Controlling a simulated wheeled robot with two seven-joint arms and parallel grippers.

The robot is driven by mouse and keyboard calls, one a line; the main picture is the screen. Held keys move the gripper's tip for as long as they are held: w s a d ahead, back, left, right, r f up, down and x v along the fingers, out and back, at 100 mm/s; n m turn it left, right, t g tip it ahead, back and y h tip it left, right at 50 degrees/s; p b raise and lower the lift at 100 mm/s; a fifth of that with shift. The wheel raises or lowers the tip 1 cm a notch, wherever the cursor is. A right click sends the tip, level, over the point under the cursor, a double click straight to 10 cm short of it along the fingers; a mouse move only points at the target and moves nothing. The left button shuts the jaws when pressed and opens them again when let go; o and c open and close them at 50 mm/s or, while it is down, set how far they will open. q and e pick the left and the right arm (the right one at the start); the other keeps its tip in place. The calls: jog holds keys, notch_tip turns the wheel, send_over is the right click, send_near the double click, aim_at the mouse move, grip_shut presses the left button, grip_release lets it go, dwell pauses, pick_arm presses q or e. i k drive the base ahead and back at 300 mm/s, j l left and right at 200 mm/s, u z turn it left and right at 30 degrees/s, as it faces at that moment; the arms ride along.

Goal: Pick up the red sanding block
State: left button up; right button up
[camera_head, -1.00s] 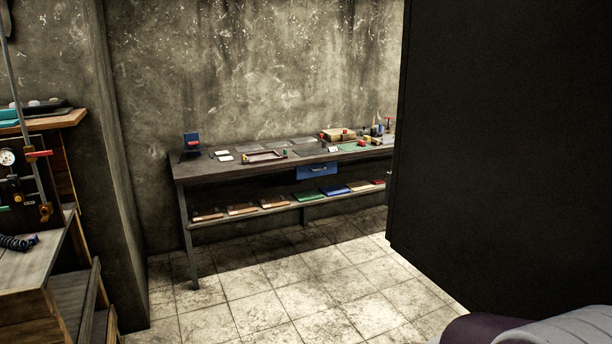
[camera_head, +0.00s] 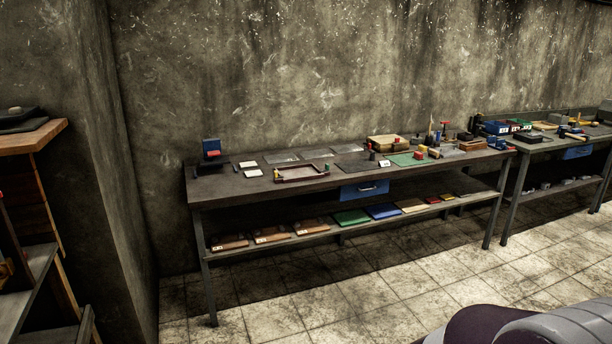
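Several small red items show on the long dark workbench (camera_head: 235,187), too small for me to tell which is the red sanding block. One small red piece (camera_head: 419,155) lies on the green mat (camera_head: 400,159) towards the bench's right part. Another red piece (camera_head: 397,141) is at the tan box (camera_head: 382,143). A red patch shows on the blue device (camera_head: 211,148) at the left end. Neither of my grippers is in view. A rounded grey and purple part at the lower right looks like my own arm.
A second bench (camera_head: 540,146) with blue boxes stands to the right. The lower shelf (camera_head: 330,233) holds several coloured flat pieces. A wooden shelf unit (camera_head: 35,137) stands at the left. The tiled floor (camera_head: 360,300) in front is clear.

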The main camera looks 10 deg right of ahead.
aim_at(418, 156)
jog(key=i+l+z, duration=0.15)
jog(key=i+z, duration=0.65)
jog(key=z, duration=0.15)
jog(key=i+j+z, duration=0.1)
jog(key=i+z, duration=0.4)
jog(key=i+l+z, duration=0.1)
jog(key=i+z, duration=0.25)
jog(key=i, duration=1)
jog(key=i+u, duration=0.35)
jog(key=i, duration=0.4)
jog(key=i+l+u, duration=0.3)
jog(key=i, duration=0.45)
jog(key=j, duration=0.1)
